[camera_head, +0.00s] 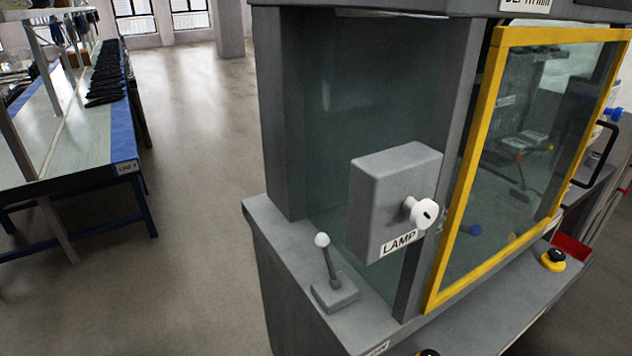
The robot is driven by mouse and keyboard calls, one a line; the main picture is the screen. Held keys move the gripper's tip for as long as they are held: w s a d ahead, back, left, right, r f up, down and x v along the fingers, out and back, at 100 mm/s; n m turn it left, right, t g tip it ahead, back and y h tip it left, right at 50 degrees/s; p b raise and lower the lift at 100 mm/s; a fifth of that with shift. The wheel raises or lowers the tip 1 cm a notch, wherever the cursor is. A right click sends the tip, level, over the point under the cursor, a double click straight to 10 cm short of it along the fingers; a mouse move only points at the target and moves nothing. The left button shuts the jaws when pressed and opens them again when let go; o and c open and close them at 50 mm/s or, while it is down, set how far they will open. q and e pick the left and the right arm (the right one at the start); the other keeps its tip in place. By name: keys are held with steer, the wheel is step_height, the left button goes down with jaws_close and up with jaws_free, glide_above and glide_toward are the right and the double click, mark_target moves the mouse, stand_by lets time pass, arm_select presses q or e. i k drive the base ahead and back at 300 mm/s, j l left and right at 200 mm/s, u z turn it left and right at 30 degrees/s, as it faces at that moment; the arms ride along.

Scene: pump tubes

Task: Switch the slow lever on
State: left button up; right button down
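A small lever (329,262) with a white ball knob stands on a grey block on the machine's left ledge. Its stem is near upright, tilted slightly with the knob toward the left. A white label (377,349) on the ledge's front edge below it is partly cut off by the picture's bottom and hard to read. Neither of my grippers is in view, and nothing touches the lever.
A grey box (385,200) labelled LAMP with a white knob (421,213) juts out right of the lever. A yellow-framed glass door (462,200) and a black-and-yellow button (553,260) are farther right. Open floor (190,220) and a blue-edged bench (75,130) lie left.

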mark_target(322, 240)
steer(key=k+j+u, duration=0.15)
steer(key=u, duration=0.25)
steer(key=k+j+u, duration=0.1)
steer(key=j+u, duration=0.3)
steer(key=l, duration=0.1)
